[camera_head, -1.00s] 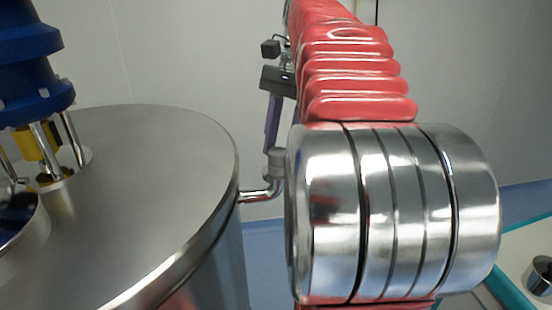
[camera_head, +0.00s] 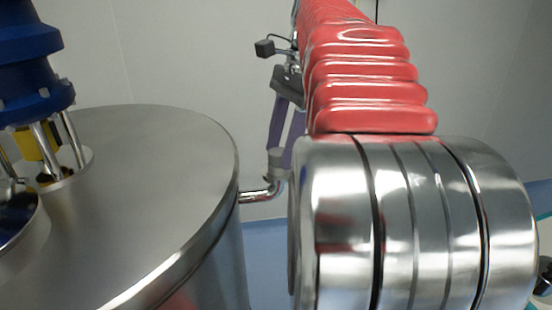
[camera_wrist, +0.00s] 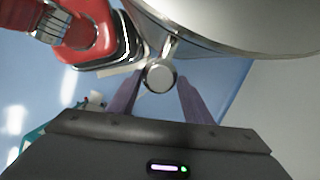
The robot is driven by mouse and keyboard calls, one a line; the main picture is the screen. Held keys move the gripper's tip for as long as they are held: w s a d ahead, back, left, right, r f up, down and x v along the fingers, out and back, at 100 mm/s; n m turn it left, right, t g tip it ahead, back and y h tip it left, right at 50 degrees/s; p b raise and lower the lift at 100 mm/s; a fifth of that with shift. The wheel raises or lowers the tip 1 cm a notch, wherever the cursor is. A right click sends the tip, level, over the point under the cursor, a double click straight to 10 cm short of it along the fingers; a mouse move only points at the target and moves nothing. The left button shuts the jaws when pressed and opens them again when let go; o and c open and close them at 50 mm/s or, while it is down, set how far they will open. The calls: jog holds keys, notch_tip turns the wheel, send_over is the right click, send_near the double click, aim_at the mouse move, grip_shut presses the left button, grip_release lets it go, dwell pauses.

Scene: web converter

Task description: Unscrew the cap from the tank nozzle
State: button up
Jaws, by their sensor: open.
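The steel tank (camera_head: 150,170) stands at the left in the head view. Its bent nozzle pipe (camera_head: 262,193) comes out of the right side and turns upward. The round grey cap (camera_head: 275,160) sits on the pipe's upper end. In the wrist view the cap (camera_wrist: 160,75) shows as a round disc, with the pipe (camera_wrist: 171,47) running to the tank. My gripper (camera_head: 282,147) is above the cap, with its purple fingers pointing down. In the wrist view my gripper (camera_wrist: 160,90) is open, a finger on either side of the cap. Contact cannot be told.
A blue motor (camera_head: 30,65) with yellow and steel parts stands on the tank lid. A plain wall (camera_head: 190,50) is behind. The tank's rim (camera_wrist: 245,48) is close beyond the cap in the wrist view. My red and steel arm hides much of the right side.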

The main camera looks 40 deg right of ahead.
jog(key=shift+s+a+m+t, duration=0.15)
jog(key=shift+m+t, duration=0.25)
jog(key=shift+m, duration=1.6)
jog(key=shift+m+h, duration=0.4)
jog(key=shift+m, duration=0.7)
jog(key=shift+s+m+t, duration=0.1)
jog(key=shift+m+t, duration=0.2)
jog(key=shift+m, duration=0.7)
jog(key=shift+a, duration=0.1)
jog(key=shift+a+m+h, duration=0.1)
jog(key=shift+m+h, duration=0.6)
jog(key=shift+m, duration=1.3)
jog(key=shift+c, duration=0.4)
